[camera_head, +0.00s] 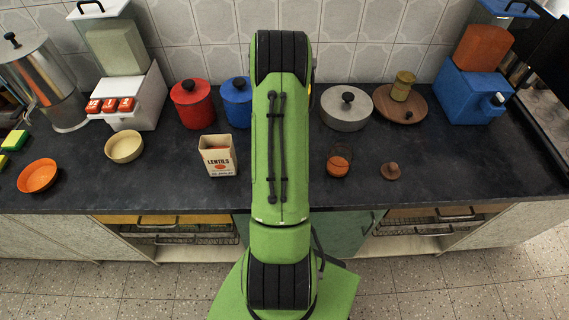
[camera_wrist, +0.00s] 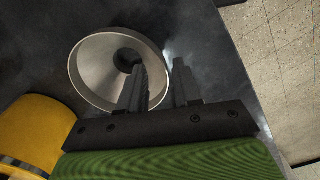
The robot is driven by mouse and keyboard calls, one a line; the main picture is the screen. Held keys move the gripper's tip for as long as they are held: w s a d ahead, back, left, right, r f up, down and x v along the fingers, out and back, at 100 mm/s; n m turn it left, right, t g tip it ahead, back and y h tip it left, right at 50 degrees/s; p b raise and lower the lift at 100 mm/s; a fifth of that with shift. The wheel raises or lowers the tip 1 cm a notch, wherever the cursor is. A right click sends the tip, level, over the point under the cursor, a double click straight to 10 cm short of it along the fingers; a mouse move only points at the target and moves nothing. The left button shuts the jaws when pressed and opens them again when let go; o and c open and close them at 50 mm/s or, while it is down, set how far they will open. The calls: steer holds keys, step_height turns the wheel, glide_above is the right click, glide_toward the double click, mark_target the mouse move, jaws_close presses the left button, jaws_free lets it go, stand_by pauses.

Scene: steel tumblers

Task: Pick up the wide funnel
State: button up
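The wide funnel (camera_wrist: 90,75) is a pale grey metal cone on the dark counter, seen in the wrist view with its wide mouth facing up and a dark hole inside. My gripper (camera_wrist: 161,75) is open at the funnel's right side. Its left finger overlaps the funnel's mouth in the picture. Its right finger is outside the rim, so the right part of the rim shows between or behind the fingers. I cannot tell the height of the fingertips or any contact. In the head view, my green arm hides the funnel and gripper.
A yellow rounded thing (camera_wrist: 35,135) is close on the wrist view's left. The lentils box (camera_head: 217,158) stands left of my arm; an orange jar (camera_head: 338,165) and a small brown knobbed piece (camera_head: 390,171) stand right. The counter's front edge is near the funnel. Bare counter (camera_head: 470,165) lies further right.

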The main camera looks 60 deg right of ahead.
jaws_close()
